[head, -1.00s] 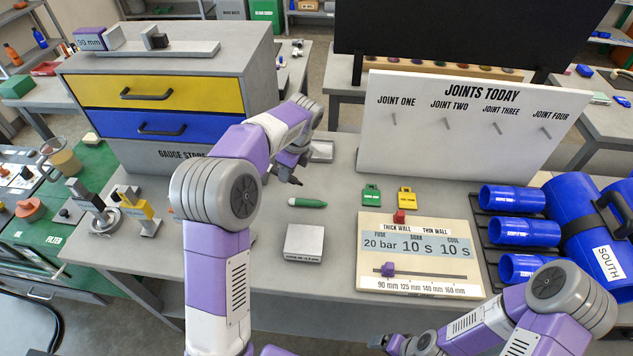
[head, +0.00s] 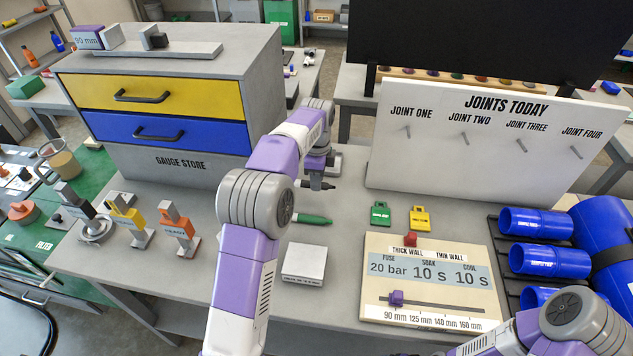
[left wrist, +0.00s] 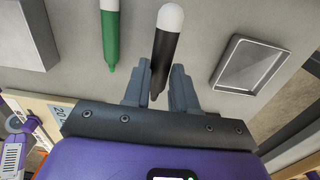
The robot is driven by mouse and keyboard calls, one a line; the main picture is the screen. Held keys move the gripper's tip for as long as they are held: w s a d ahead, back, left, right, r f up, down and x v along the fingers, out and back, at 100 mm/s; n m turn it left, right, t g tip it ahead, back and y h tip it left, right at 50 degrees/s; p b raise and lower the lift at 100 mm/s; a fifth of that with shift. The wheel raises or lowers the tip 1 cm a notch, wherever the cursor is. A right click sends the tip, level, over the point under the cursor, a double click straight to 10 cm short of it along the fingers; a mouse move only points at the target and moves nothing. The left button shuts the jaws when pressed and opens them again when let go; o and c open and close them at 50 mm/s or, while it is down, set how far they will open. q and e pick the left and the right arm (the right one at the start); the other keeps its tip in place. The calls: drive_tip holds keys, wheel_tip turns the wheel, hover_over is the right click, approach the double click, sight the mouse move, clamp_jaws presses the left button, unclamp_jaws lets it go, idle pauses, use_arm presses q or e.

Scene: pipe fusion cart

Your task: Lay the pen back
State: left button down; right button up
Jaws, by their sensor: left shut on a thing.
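My left gripper (head: 317,184) is shut on a black pen with a white end (left wrist: 167,45), which sits between its two fingers in the left wrist view. In the head view only a small dark part of that pen shows. A green pen (head: 313,219) lies on the grey table just in front of the gripper. It also shows in the left wrist view (left wrist: 110,38), beside the black pen. A shallow grey tray (left wrist: 235,66) lies on the other side of the black pen and looks empty. My right gripper is not in view.
A settings board (head: 432,313) and green (head: 381,214) and yellow (head: 420,217) tags lie to the right. The gauge store (head: 180,110) rises at the back left. The JOINTS TODAY board (head: 470,150) stands behind.

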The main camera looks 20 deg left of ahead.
sight(317, 201)
use_arm(q)
wheel_tip(317, 201, down, 6)
drive_tip(key=shift+f+b, duration=0.1)
drive_tip(key=shift+b, duration=0.3)
drive_tip(key=c, duration=0.9)
unclamp_jaws()
drive_tip(key=shift+f+b, duration=0.25)
drive_tip(key=shift+b, duration=0.25)
drive_tip(key=r+p, duration=0.1)
drive_tip(key=r, duration=0.1)
drive_tip(key=r+p, duration=0.1)
drive_tip(key=r, duration=0.1)
drive_tip(key=r+p, duration=0.1)
drive_tip(key=r, duration=0.2)
drive_tip(key=shift+a, duration=0.4)
drive_tip(key=shift+r, duration=0.4)
